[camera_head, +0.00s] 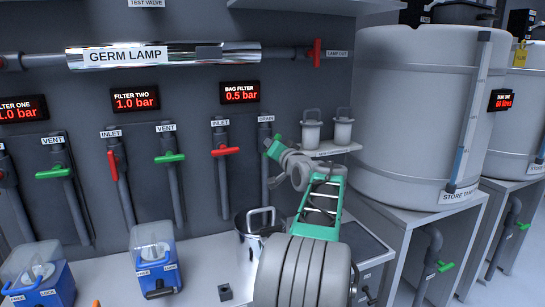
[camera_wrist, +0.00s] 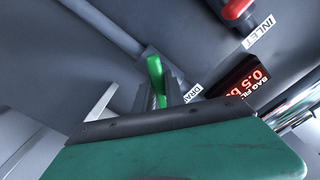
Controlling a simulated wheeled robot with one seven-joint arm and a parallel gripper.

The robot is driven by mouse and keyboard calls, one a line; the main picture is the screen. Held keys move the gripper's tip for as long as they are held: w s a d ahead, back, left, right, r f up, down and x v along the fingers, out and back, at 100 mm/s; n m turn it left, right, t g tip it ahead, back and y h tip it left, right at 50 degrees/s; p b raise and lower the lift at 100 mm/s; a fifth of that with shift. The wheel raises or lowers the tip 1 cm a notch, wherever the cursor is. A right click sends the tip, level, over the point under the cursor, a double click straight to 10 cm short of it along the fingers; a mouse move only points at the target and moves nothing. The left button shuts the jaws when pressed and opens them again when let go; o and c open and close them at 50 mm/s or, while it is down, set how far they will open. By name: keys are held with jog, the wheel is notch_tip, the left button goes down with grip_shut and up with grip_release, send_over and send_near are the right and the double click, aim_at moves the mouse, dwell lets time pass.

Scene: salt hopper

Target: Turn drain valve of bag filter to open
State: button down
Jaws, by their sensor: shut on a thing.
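The bag filter's drain valve has a green handle (camera_head: 273,147) under the "DRAIN" label, on a grey pipe right of the bag filter inlet. My gripper (camera_head: 277,158) reaches the handle from the front right and is shut on it. In the wrist view the green handle (camera_wrist: 156,75) stands up between the fingers of my gripper (camera_wrist: 163,92), partly hidden by them. The handle's exact angle to its pipe is hard to tell. The bag filter display (camera_head: 240,92) reads 0.5 bar.
The bag filter's red inlet handle (camera_head: 226,151) lies crosswise just left of the drain. A metal pot (camera_head: 246,232) stands on the counter below. Two lidded canisters (camera_head: 312,130) sit on a shelf to the right, near a big white tank (camera_head: 410,120).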

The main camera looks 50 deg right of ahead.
jog(key=n+b, duration=0.1)
jog(key=n, duration=0.1)
jog(key=n+b, duration=0.2)
jog(key=shift+f+b, duration=0.3)
jog(key=shift+r+n+b, duration=0.15)
jog(key=shift+n+b, duration=0.7)
jog(key=shift+n, duration=0.65)
jog(key=c, duration=1.4)
grip_release()
jog(key=shift+r, duration=0.1)
jog(key=v, duration=0.7)
jog(key=shift+s+a, duration=0.2)
jog(key=shift+s, duration=0.15)
